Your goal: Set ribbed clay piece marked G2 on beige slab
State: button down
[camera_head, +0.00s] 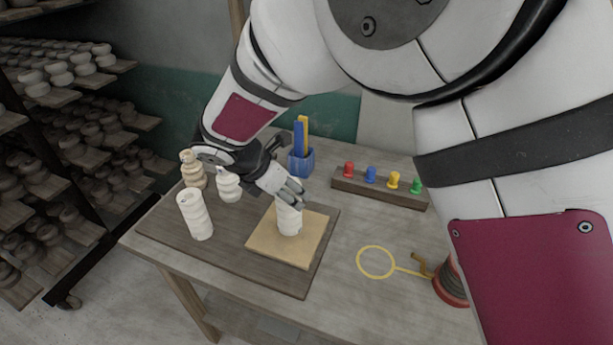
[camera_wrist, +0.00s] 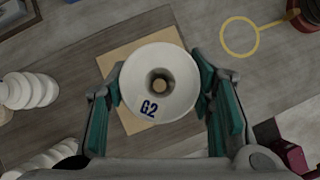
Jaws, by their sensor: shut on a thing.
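The ribbed clay piece marked G2 (camera_wrist: 148,72) shows in the wrist view as a pale round top with a centre hole and blue "G2" lettering. It also shows in the head view (camera_head: 289,221), upright over the beige slab (camera_head: 270,244). My gripper (camera_head: 291,196) is around its upper part, with a teal finger pad on each side. In the wrist view my gripper (camera_wrist: 160,95) is shut on the piece, and the slab (camera_wrist: 112,60) lies below it. I cannot tell whether the piece's base touches the slab.
Several other ribbed clay pieces, one pale (camera_head: 195,214), one tan (camera_head: 192,170), one white (camera_head: 229,185), stand left on the dark board (camera_head: 290,280). A blue pen cup (camera_head: 301,163), a rack of coloured pegs (camera_head: 380,188) and a yellow ring (camera_head: 376,262) are on the table.

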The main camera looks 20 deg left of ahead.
jog(key=shift+w+a+f+b, duration=0.2)
jog(key=shift+w+f+b, duration=0.05)
jog(key=shift+f, duration=0.35)
jog(key=shift+w+a+f+b, duration=0.2)
jog(key=shift+w+f+b, duration=0.1)
jog(key=shift+f, duration=0.25)
jog(key=shift+w+a+f+b, duration=0.2)
jog(key=shift+w+f, duration=0.05)
jog(key=shift+f, duration=0.5)
jog(key=c, duration=0.7)
grip_release()
jog(key=shift+c, duration=0.2)
